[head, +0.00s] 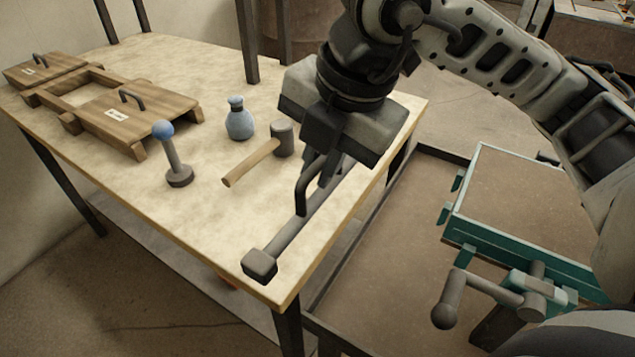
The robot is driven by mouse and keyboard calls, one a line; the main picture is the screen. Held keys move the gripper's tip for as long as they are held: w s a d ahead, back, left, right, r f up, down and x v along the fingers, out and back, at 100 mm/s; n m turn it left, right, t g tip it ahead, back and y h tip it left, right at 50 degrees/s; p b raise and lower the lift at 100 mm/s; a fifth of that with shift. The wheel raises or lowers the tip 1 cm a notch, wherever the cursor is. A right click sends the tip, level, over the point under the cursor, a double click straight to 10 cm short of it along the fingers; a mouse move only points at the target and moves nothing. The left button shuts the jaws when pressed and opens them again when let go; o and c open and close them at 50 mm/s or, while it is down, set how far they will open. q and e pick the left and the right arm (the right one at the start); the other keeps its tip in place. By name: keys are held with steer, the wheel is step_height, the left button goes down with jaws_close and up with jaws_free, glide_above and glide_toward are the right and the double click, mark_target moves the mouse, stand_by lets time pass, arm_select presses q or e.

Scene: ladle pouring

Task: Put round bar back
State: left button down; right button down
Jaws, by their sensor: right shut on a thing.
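My right gripper (318,180) is above the right front part of the table, pointing down. It is shut on a long dark grey bar (295,228) with a blocky end (260,264). The bar slants from under the gripper toward the table's front corner. Its far end is partly hidden by the gripper. I cannot tell whether the bar touches the table top. My left gripper is not in view.
On the wooden table (215,245) are a mallet (255,160), a blue bottle (239,120), a blue-knobbed upright tool (173,155) and wooden mould boxes (130,112). A teal-edged sand box (525,210) with a crank handle (448,298) stands right. The table's front left is clear.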

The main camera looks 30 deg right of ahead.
steer(key=shift+w+d+f+p, duration=0.1)
steer(key=shift+w+d+f, duration=0.85)
steer(key=shift+w+f, duration=1)
steer(key=shift+w+d+f+p, duration=0.15)
steer(key=shift+w+d+f, duration=0.75)
steer(key=shift+w+f, duration=1)
steer(key=shift+w+d+f+p, duration=0.1)
steer(key=shift+w+d+f, duration=0.85)
steer(key=shift+w+f, duration=1)
steer(key=shift+s+f, duration=0.35)
steer(key=shift+f, duration=0.15)
steer(key=c, duration=1.5)
jaws_free()
